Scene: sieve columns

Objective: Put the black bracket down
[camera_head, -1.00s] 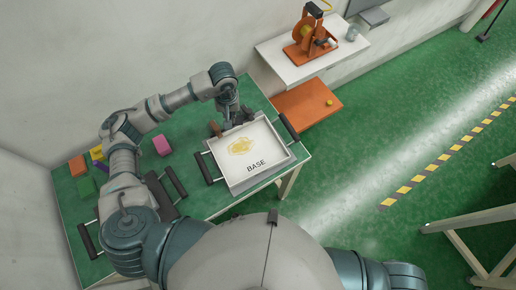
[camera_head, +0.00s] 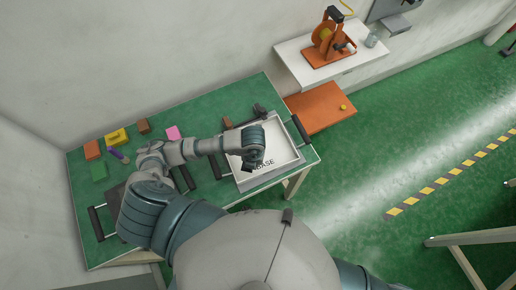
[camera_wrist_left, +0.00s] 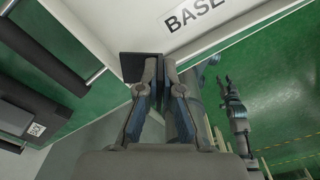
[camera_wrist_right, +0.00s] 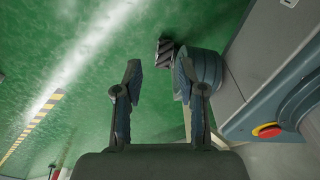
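The black bracket (camera_wrist_left: 133,67) shows in the left wrist view as a dark flat plate at the fingertips. My left gripper (camera_wrist_left: 163,72) is shut on it, beside the edge of the white tray marked BASE (camera_wrist_left: 205,32). In the head view my left forearm lies across the tray (camera_head: 288,158), and my left gripper (camera_head: 248,167) is over its front left part, partly covering the lettering. The bracket is hard to make out there. I cannot tell whether it touches anything below. My right gripper (camera_wrist_right: 155,80) is open and empty, above the green floor.
The green table (camera_head: 190,100) holds a pink block (camera_head: 173,132), a yellow block (camera_head: 117,137), an orange block (camera_head: 92,149) and a green block (camera_head: 99,171). A dark object (camera_head: 259,111) sits behind the tray. A white shelf with an orange machine (camera_head: 327,37) stands beyond.

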